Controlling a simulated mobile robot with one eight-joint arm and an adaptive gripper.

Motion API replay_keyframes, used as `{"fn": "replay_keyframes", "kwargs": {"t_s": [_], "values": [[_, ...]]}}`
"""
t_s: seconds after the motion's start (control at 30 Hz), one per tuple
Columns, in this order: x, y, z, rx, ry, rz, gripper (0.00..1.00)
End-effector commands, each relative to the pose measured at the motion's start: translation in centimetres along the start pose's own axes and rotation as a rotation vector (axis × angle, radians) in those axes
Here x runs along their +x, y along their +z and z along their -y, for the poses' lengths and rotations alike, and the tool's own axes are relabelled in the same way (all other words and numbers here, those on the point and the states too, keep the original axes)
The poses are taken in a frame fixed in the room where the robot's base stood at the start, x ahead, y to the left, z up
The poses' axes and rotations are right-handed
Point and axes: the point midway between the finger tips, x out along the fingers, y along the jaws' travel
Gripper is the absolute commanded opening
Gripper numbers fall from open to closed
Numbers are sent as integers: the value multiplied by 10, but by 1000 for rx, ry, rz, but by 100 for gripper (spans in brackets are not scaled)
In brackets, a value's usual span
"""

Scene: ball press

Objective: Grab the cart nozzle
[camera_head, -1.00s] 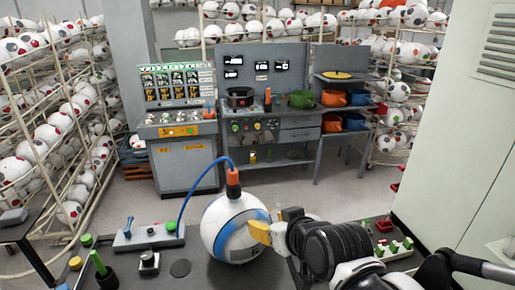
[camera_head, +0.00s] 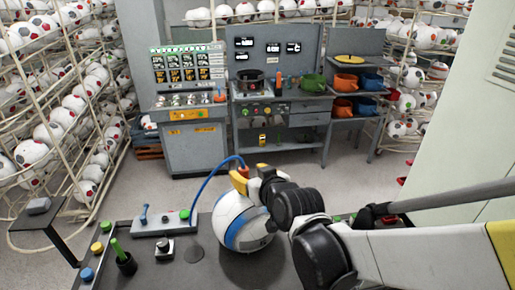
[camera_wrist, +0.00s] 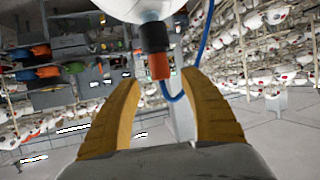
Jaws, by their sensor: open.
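The nozzle, with an orange tip and black collar, shows in the wrist view (camera_wrist: 159,62), attached to a white and blue ball (camera_head: 240,222). A blue hose (camera_head: 208,181) runs from it to the bench controls. In the head view the nozzle is mostly hidden by my gripper (camera_head: 252,178), which is at the top of the ball. In the wrist view my yellow fingers (camera_wrist: 159,82) are spread apart, with the orange end of the nozzle in the gap near the fingertips. Neither finger clearly touches it. The ball stays on the dark bench (camera_head: 190,275).
The bench holds a lever box (camera_head: 160,222), a joystick box (camera_head: 165,248) and coloured buttons to the left. A grey workbench (camera_head: 275,110) with a small orange-topped item (camera_head: 277,82), a control console (camera_head: 190,130) and ball racks stand behind. Floor between is clear.

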Motion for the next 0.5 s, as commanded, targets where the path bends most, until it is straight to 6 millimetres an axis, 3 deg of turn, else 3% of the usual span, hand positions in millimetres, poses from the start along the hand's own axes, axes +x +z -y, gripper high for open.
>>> {"fn": "replay_keyframes", "kwargs": {"t_s": [0.2,0.5], "values": [[32,-2,2,0,-1,0,51],[36,-2,2,0,0,0,50]]}}
